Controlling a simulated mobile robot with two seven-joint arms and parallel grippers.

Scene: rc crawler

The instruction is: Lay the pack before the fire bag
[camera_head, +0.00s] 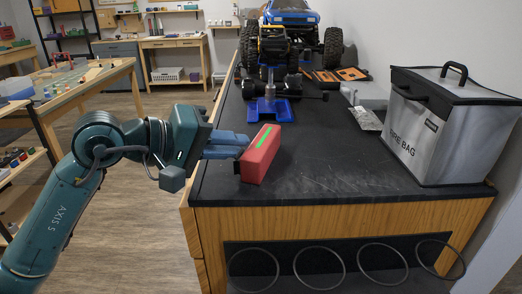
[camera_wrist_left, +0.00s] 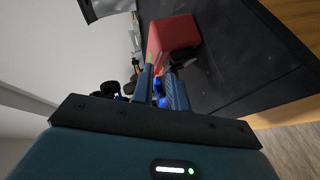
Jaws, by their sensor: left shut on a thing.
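The pack (camera_head: 259,158) is a red block with a green stripe on top. My left gripper (camera_head: 240,146) is shut on its left end and holds it over the front left part of the black bench top. I cannot tell whether its underside touches the bench. In the left wrist view the pack (camera_wrist_left: 176,35) shows at the fingertips (camera_wrist_left: 161,76). The fire bag (camera_head: 455,140) is a silver-grey box-shaped bag with black trim and a handle, standing at the right of the bench, apart from the pack. My right gripper is out of view.
The bench top (camera_head: 325,165) is clear between the pack and the fire bag. A blue stand (camera_head: 270,112) with a chassis, a blue crawler truck (camera_head: 292,15) and an orange tool case (camera_head: 340,76) sit farther back.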

